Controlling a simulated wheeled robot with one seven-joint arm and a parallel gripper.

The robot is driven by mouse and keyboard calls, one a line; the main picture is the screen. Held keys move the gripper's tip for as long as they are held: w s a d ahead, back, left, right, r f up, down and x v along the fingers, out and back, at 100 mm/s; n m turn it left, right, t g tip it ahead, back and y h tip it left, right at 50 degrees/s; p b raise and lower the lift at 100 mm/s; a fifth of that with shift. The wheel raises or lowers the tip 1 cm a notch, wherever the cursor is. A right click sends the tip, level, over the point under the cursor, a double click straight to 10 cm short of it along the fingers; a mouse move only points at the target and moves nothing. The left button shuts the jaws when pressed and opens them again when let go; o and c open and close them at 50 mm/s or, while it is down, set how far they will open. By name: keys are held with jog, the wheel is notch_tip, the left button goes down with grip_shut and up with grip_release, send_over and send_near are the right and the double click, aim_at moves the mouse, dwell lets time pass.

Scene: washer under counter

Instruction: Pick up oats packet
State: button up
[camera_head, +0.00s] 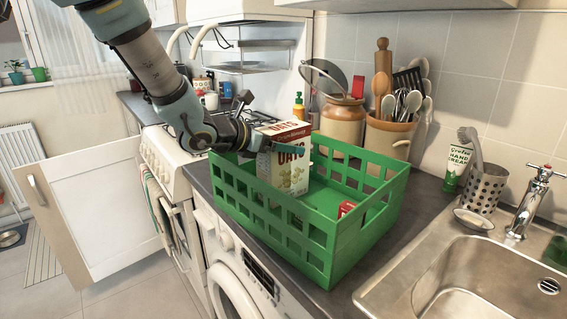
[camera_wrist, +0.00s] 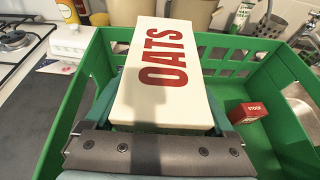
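The oats packet (camera_head: 284,170) is a white box with a red band and red "OATS" lettering. It is upright in the left part of the green crate (camera_head: 345,255), its lower part hidden behind the crate wall. In the wrist view the packet (camera_wrist: 158,75) fills the middle, its "OATS" face toward the camera. My gripper (camera_head: 275,148) reaches in from the left at the packet's upper part. Its teal fingers lie on either side of the packet, very close to it. I cannot tell whether both press on it, or whether the packet's base touches the crate floor.
A small red stock box (camera_wrist: 247,112) lies on the crate floor to the right. Behind the crate stand utensil jars (camera_head: 388,135) and a yellow bottle (camera_head: 298,106). The sink (camera_head: 480,270) is to the right, the stove (camera_head: 172,155) to the left. A white cabinet door (camera_head: 100,215) stands open.

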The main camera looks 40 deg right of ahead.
grip_shut()
dwell(0.5)
